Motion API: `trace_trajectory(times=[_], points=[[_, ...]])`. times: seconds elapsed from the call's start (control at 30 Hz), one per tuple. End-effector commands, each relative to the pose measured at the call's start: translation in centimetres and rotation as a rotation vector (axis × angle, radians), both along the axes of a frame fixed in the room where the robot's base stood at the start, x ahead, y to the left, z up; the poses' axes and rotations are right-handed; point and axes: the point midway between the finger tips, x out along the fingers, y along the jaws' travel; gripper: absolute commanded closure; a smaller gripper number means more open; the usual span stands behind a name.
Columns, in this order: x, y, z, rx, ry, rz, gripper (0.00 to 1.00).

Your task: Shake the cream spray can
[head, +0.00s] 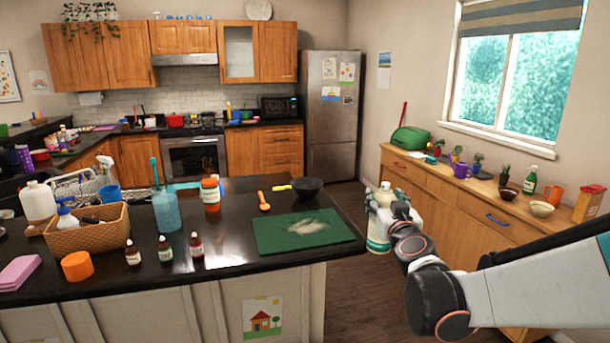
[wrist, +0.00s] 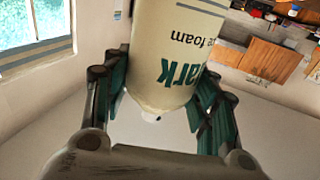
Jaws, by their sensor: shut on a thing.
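A cream-coloured spray can (head: 378,228) with a green band is held upright off the right end of the island, in the air over the floor. In the wrist view the can (wrist: 172,62) fills the upper middle, with dark lettering that reads "foam" and "ark" upside down. My gripper (head: 392,218) is shut on the can. In the wrist view its green-padded fingers (wrist: 158,95) press on both sides of the can. The can's top shows in the head view; part of its body is hidden behind my gripper.
The dark island (head: 240,205) holds a green cutting board (head: 275,236), a black bowl (head: 307,188), a wicker basket (head: 85,232) and several bottles. A wooden sideboard (head: 470,200) stands along the right wall. The floor (head: 350,280) between them is clear.

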Motion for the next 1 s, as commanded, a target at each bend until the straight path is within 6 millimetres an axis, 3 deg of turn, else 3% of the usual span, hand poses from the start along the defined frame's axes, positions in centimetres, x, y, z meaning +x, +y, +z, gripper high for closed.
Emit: trace_trajectory(times=[0.1, 0.63, 0.9, 1.0], points=[[0.1, 0.0, 0.1, 0.000, 0.000, 0.000, 1.00], [0.1, 0.0, -12.2, 0.001, 0.000, 0.000, 1.00], [0.0, 0.0, -12.6, -0.001, 0.000, 0.000, 1.00], [0.0, 0.0, -11.0, -0.001, 0.000, 0.000, 1.00]])
